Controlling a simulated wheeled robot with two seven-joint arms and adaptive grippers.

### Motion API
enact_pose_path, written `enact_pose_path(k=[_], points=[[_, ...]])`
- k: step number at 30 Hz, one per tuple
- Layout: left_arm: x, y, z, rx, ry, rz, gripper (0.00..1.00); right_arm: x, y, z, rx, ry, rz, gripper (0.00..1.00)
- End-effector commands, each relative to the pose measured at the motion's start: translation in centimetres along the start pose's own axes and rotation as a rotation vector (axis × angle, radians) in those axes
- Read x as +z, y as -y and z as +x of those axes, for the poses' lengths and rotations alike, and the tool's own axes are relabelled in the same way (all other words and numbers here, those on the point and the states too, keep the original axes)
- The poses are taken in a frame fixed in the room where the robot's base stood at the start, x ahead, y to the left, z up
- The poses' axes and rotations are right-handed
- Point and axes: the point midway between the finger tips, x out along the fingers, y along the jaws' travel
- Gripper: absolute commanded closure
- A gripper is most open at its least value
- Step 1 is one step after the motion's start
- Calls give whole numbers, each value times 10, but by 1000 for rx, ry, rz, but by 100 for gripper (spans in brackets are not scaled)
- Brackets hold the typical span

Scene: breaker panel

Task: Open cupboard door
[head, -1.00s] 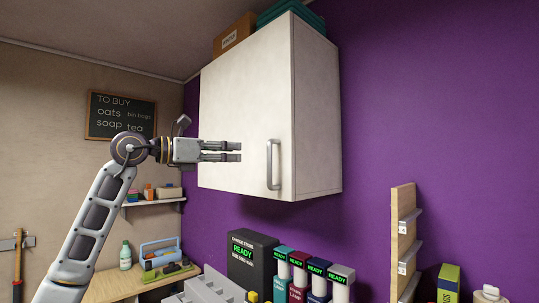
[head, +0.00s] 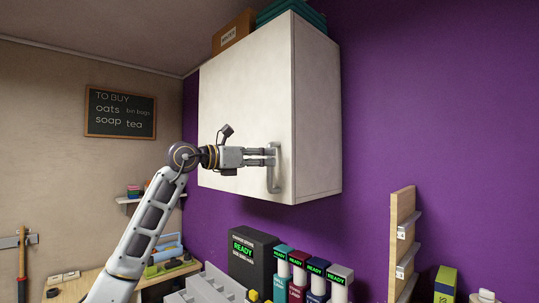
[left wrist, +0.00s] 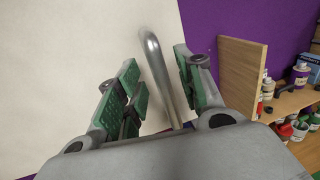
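The white cupboard (head: 245,100) hangs on the purple wall, and its door is closed. A grey vertical bar handle (head: 273,181) sits low on the door near its right edge. My left gripper (head: 270,157) reaches in from the left with its fingertips at the upper part of the handle. In the left wrist view the handle (left wrist: 160,70) stands between the two green-padded fingers (left wrist: 156,78), with a gap to the pads on both sides. The left gripper is open. My right gripper is not in view.
A box (head: 233,36) and a teal crate (head: 292,14) sit on top of the cupboard. Below it stand a dark coffee machine (head: 252,255) and several dispensers marked READY. A wooden rack (head: 403,240) is at the right. The space in front of the door is free.

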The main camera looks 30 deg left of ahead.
Motion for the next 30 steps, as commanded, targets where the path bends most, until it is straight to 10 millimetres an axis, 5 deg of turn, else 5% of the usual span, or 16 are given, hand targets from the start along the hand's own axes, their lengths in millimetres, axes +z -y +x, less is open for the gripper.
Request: enact_pose_path(k=[9, 20, 30], points=[[1, 0, 23, 0, -1, -1, 63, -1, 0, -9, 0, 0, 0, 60], [0, 0, 25, 1, -1, 0, 63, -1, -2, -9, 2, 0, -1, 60], [0, 0, 25, 1, -1, 0, 100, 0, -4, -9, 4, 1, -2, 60]])
